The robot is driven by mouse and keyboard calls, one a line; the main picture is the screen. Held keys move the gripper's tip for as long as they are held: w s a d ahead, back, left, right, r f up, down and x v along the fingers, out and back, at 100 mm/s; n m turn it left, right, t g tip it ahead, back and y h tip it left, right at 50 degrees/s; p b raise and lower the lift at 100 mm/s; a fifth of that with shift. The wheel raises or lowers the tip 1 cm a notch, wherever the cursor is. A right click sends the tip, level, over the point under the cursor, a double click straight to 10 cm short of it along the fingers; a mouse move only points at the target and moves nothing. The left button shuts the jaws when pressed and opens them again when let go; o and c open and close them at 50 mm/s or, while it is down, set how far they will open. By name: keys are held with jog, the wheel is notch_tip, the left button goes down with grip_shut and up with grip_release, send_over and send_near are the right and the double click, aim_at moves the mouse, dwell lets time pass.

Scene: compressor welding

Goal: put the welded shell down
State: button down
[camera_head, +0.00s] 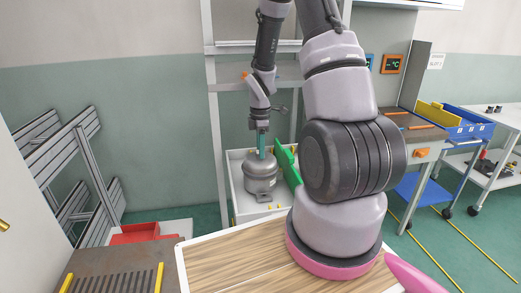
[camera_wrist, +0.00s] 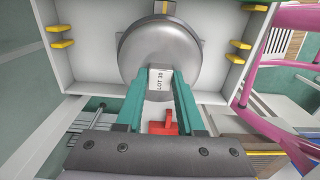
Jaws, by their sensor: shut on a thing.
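The welded shell (camera_head: 262,172) is a grey metal can with a domed top and a foot bracket. It stands upright inside a white open-topped box (camera_head: 235,198); I cannot tell whether it touches the floor of the box. My gripper (camera_head: 262,146) has teal fingers and comes down from above onto the shell's top, shut on it. In the wrist view the shell (camera_wrist: 133,45) shows as a round grey dome beyond the teal fingers (camera_wrist: 160,84). The exact grip is partly hidden.
Yellow blocks (camera_wrist: 62,43) line the box's inner walls. A green panel (camera_head: 287,167) stands beside the shell. A red bin (camera_head: 134,233) is at the left, and a wooden tabletop (camera_head: 235,262) is in front. A blue-shelved cart (camera_head: 420,188) stands at the right.

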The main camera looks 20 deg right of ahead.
jog(key=shift+f, duration=0.15)
jog(key=c, duration=0.5)
grip_release()
jog(key=s+a+r+m+t, duration=0.1)
jog(key=s+r+m, duration=0.15)
jog(key=r, duration=0.65)
jog(key=s+a+r+m+t, duration=0.15)
jog(key=r+m, duration=0.25)
jog(key=r, duration=0.5)
jog(key=s+a+r+m+t, duration=0.1)
jog(key=s+r+m, duration=0.2)
jog(key=r, duration=0.6)
jog(key=s+a+r+m+t, duration=0.1)
jog(key=s+r+m, duration=0.2)
jog(key=s, duration=0.1)
jog(key=s+a+r+m+t+y, duration=0.1)
jog(key=s+a+r+m, duration=0.1)
jog(key=s+r+m, duration=0.1)
jog(key=s+a+r+m+t+y, duration=0.1)
jog(key=s+r+m, duration=0.2)
jog(key=s+m, duration=0.1)
jog(key=shift+s+a+m+t, duration=0.25)
jog(key=shift+s+t, duration=0.1)
jog(key=shift+s, duration=0.55)
